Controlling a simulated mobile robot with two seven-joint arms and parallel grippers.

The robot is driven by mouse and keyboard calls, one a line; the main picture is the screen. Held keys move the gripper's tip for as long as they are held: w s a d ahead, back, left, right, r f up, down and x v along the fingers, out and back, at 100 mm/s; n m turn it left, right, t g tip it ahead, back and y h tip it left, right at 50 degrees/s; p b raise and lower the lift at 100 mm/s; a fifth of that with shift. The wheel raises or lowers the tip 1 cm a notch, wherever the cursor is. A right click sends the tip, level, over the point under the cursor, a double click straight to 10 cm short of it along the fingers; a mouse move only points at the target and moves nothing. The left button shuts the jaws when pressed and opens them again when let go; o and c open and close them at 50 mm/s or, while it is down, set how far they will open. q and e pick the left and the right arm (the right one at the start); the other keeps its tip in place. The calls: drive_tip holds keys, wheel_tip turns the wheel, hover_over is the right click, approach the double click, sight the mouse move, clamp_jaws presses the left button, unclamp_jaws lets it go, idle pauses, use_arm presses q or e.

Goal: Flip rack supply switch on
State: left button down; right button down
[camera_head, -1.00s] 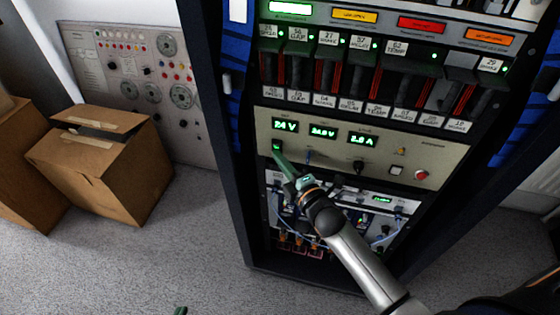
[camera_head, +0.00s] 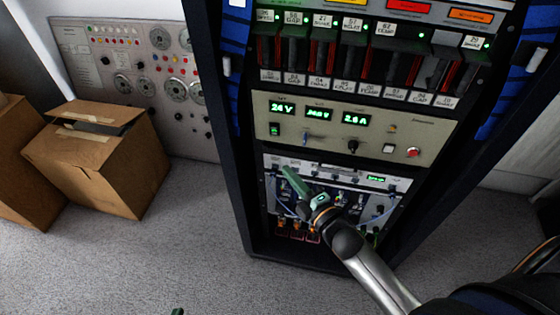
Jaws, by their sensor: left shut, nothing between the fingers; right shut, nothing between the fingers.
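The power supply panel (camera_head: 430,138) is a beige front in the rack, with green displays (camera_head: 318,114) lit; the left one reads 24 V. The rack supply switch appears to be the small black rocker (camera_head: 275,129) under that left display, and it shows a green light. My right gripper (camera_head: 288,172) has green fingers, is shut and empty, and is below the switch, apart from it, in front of the lower unit. My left gripper (camera_head: 178,311) shows only as a small green tip at the bottom edge, shut.
A row of labelled dark modules (camera_head: 355,55) sits above the supply panel. The lower unit (camera_head: 385,180) has cables and connectors. Cardboard boxes (camera_head: 105,165) stand on the floor at the left, before a grey instrument panel (camera_head: 120,60). The carpet (camera_head: 190,245) is clear.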

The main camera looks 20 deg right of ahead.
use_arm(q)
drive_tip(key=shift+w+r, duration=0.2)
drive_tip(key=shift+w, duration=0.15)
use_arm(e)
drive_tip(key=v, duration=0.2)
drive_tip(key=shift+s+f, duration=0.1)
drive_tip(key=shift+s, duration=0.2)
